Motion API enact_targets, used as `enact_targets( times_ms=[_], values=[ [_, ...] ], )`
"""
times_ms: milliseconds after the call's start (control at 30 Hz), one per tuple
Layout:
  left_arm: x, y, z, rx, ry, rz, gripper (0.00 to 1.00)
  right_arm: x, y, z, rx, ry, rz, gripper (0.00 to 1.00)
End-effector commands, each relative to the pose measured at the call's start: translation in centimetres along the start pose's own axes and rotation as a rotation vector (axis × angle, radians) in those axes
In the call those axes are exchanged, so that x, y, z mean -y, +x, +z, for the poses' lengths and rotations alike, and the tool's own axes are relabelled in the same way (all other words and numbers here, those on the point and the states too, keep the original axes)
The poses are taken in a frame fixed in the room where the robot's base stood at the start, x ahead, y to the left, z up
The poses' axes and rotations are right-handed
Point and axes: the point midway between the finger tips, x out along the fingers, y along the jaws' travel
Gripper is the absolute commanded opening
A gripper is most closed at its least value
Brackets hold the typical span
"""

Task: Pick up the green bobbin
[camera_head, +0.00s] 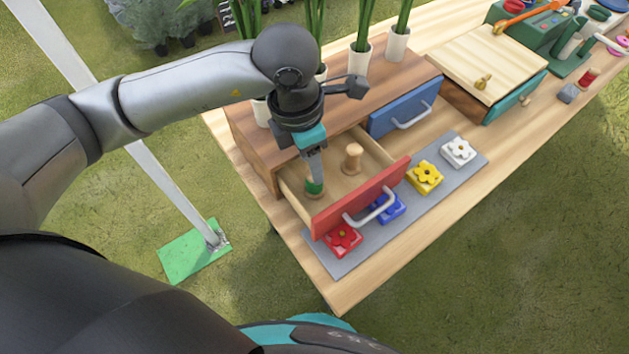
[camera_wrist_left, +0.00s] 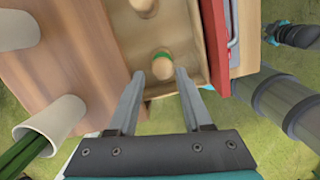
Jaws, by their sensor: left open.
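The green bobbin (camera_head: 314,186) stands upright in the open red-fronted drawer (camera_head: 360,199), near its left end. It has a wooden body with green thread. In the left wrist view the bobbin (camera_wrist_left: 162,63) lies just beyond and between the fingertips. My left gripper (camera_head: 315,172) points down into the drawer, directly above the bobbin and partly covering it in the head view. In the wrist view the left gripper (camera_wrist_left: 160,77) has its fingers apart with nothing between them. My right gripper is not in view.
A bare wooden bobbin (camera_head: 352,158) stands in the same drawer. A blue drawer (camera_head: 405,107) is beside it. A grey mat (camera_head: 440,180) with several flower blocks lies in front. White vases (camera_head: 397,43) stand on the cabinet. A red spool (camera_head: 587,78) sits at the far right.

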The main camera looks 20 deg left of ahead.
Motion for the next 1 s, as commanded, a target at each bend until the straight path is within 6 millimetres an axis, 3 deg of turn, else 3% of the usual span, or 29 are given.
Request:
enact_targets(
  times_ms=[400,700,1000],
  values=[
    [0.3,5.0,-0.1,-0.001,-0.001,-0.001,0.50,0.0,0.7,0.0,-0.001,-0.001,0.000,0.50],
    [0.3,5.4,0.0,0.001,0.000,-0.001,0.50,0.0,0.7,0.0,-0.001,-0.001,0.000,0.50],
    [0.3,5.3,0.0,0.001,0.000,-0.001,0.17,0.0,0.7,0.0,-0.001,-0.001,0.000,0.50]
  ],
)
